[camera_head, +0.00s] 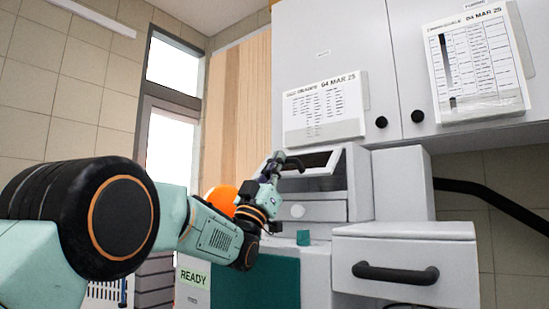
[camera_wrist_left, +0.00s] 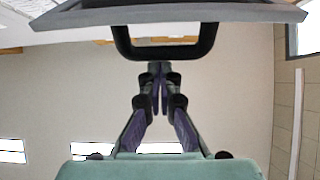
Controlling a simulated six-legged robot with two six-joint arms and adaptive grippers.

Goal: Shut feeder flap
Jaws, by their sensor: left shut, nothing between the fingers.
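The feeder flap (camera_head: 318,160) is a grey framed panel on the upper front of the grey machine, standing tilted in the head view. Its edge (camera_wrist_left: 190,12) spans the top of the left wrist view. The flap's dark loop handle (camera_wrist_left: 165,52) hangs below that edge and also shows in the head view (camera_head: 294,163). My left gripper (camera_head: 275,163) is shut and empty, with its fingertips (camera_wrist_left: 160,68) right by the handle's bar. I cannot tell whether they touch it. My right gripper is not in view.
Below the flap is a small drawer front (camera_head: 312,211) with a pale round knob. A grey drawer with a black handle (camera_head: 395,273) stands at right. White cabinets (camera_head: 335,45) hang above. An orange ball-like object (camera_head: 221,198) sits behind my left arm.

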